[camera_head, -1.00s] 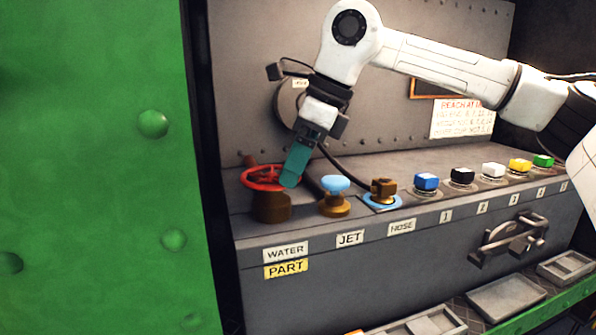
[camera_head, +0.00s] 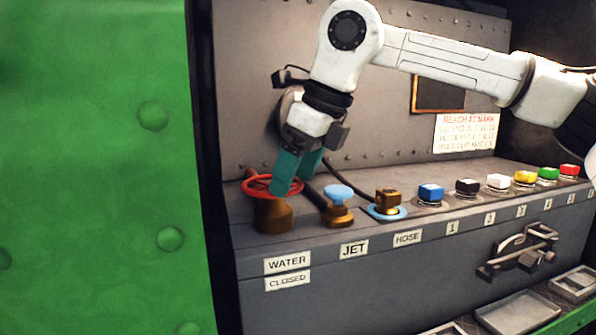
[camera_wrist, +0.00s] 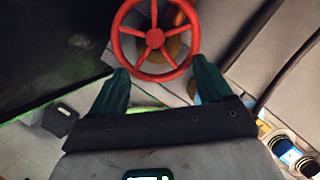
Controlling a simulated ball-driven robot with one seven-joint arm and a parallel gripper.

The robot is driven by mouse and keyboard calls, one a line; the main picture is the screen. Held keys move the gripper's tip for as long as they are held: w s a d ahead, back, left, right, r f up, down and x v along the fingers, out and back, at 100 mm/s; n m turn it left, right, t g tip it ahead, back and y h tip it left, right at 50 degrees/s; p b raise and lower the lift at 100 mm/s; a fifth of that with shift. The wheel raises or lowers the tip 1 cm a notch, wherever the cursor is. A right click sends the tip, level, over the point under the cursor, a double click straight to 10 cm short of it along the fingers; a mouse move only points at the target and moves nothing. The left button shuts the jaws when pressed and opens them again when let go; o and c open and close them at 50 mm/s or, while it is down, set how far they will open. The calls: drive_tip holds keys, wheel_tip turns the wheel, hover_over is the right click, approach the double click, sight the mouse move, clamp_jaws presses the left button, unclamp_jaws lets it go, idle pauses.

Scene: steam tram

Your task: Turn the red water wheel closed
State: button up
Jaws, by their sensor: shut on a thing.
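The red water wheel (camera_head: 258,187) sits on a brown base at the left end of the grey console, above the label WATER. A white sign (camera_head: 287,281) under that label reads CLOSED. My gripper (camera_head: 293,185) reaches down from above with its teal fingers at the wheel, shut on it. In the wrist view, the spoked wheel (camera_wrist: 155,38) lies between the two fingertips, one at each side of its lower rim. Its top edge is cut off by the frame.
A light-blue JET knob (camera_head: 339,192) and a brown HOSE knob (camera_head: 387,198) stand to the right. Several coloured buttons follow along the console. A green riveted wall (camera_head: 90,150) fills the left. A latch (camera_head: 520,250) projects from the console front.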

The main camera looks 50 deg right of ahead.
drive_tip(key=shift+a+f, duration=0.1)
drive_tip(key=shift+f, duration=0.25)
drive_tip(key=o, duration=1)
drive_tip(key=shift+c, duration=0.2)
drive_tip(key=shift+r, duration=0.2)
drive_tip(key=shift+r, duration=0.25)
drive_tip(key=v, duration=1)
drive_tip(key=shift+p, duration=0.3)
drive_tip(key=shift+c, duration=0.2)
